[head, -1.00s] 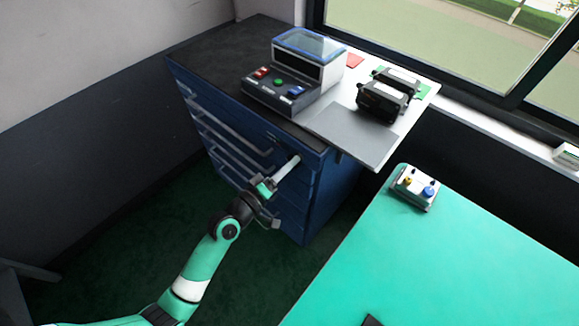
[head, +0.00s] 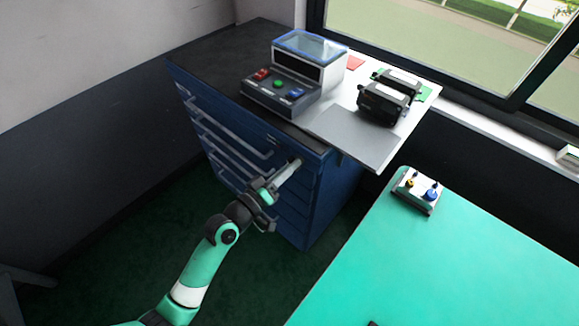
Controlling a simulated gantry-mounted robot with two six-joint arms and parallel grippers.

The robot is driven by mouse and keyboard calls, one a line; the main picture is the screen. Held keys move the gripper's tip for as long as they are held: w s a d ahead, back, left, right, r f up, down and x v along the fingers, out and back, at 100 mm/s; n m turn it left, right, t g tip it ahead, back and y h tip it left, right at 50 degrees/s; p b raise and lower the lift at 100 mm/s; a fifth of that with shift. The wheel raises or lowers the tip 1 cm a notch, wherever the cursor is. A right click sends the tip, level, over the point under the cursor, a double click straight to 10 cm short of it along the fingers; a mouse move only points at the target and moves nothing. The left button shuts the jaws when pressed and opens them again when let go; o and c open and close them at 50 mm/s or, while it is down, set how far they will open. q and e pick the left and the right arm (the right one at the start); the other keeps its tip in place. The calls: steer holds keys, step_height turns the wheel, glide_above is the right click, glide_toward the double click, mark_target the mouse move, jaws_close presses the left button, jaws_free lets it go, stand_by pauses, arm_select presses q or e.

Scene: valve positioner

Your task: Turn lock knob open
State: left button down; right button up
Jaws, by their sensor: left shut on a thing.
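A dark blue drawer cabinet (head: 325,195) stands in the upper middle of the head view. The small, dark round lock knob (head: 297,161) is at the upper right of its drawer front. My left gripper (head: 288,170) reaches up to it from the lower left. A light grey cylindrical piece lies between the green-and-dark gripper body and the knob. The gripper is shut on the knob, though its fingers hide much of it and its turn angle cannot be read. My right gripper does not show clearly enough to identify.
On the cabinet top stand a control box (head: 280,90) with coloured buttons, a grey pad (head: 352,137) and black devices (head: 383,102). The board overhangs the right edge. A green table (head: 450,265) at right carries a small box (head: 415,192). Drawer handles (head: 235,150) project left of the gripper.

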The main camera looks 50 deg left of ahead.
arm_select(q)
steer(key=c, duration=1)
jaws_free()
steer(key=shift+o, duration=0.2)
steer(key=s+d, duration=0.1)
steer(key=s, duration=1)
steer(key=shift+s, duration=0.3)
